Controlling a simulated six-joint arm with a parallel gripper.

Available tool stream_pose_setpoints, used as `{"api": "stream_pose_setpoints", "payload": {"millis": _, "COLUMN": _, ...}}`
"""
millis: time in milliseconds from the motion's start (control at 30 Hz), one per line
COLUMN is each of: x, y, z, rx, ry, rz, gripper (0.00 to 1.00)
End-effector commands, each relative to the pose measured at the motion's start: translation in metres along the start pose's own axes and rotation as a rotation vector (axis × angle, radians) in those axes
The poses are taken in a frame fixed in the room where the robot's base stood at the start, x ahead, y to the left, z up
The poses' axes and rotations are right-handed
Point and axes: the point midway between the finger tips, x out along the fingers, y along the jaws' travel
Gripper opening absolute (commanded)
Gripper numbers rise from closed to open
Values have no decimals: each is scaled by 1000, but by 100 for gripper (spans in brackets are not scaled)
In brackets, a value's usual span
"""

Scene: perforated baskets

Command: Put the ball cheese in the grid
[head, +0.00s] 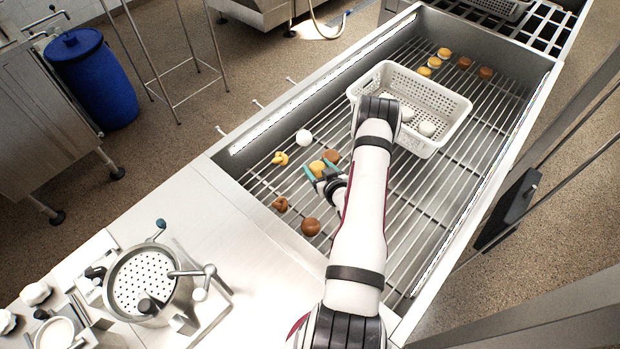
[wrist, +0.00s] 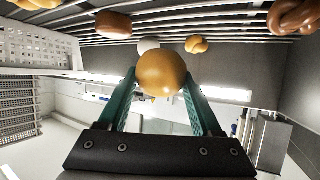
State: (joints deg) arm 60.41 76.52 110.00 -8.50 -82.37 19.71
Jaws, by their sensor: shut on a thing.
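The yellow-orange ball cheese (head: 317,168) is between the teal fingers of my gripper (head: 325,176), low over the left part of the metal rod grid (head: 440,170). In the wrist view the ball cheese (wrist: 161,74) sits between both fingertips of my gripper (wrist: 166,84), which is shut on it. I cannot tell if the ball touches the rods. A white perforated basket (head: 440,143) stands on the grid to the right, with white balls (head: 427,128) inside; my arm hides part of it.
Near my gripper lie a brown cheese (head: 331,156), a white ball (head: 303,136), a yellow knobbed cheese (head: 280,158) and two brown cheeses (head: 311,226). Several small cheeses (head: 434,62) stand at the grid's far end. Metal trough walls (head: 262,128) surround the grid. Bare rods show right of my arm.

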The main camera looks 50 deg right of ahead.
Motion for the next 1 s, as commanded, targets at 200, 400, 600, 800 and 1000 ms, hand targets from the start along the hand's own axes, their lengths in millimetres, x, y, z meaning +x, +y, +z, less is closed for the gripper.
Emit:
{"api": "stream_pose_setpoints", "payload": {"millis": 200, "x": 32, "y": -23, "z": 10, "rx": 0, "ry": 1, "rz": -1, "gripper": 8}}
{"api": "stream_pose_setpoints", "payload": {"millis": 400, "x": 48, "y": -23, "z": 42, "rx": 0, "ry": 0, "rz": -1, "gripper": 8}}
{"api": "stream_pose_setpoints", "payload": {"millis": 600, "x": 49, "y": -23, "z": 43, "rx": 0, "ry": 0, "rz": -1, "gripper": 8}}
{"api": "stream_pose_setpoints", "payload": {"millis": 800, "x": 50, "y": -23, "z": 45, "rx": 0, "ry": 0, "rz": -1, "gripper": 75}}
{"api": "stream_pose_setpoints", "payload": {"millis": 1000, "x": 50, "y": -23, "z": 45, "rx": 0, "ry": 0, "rz": -2, "gripper": 96}}
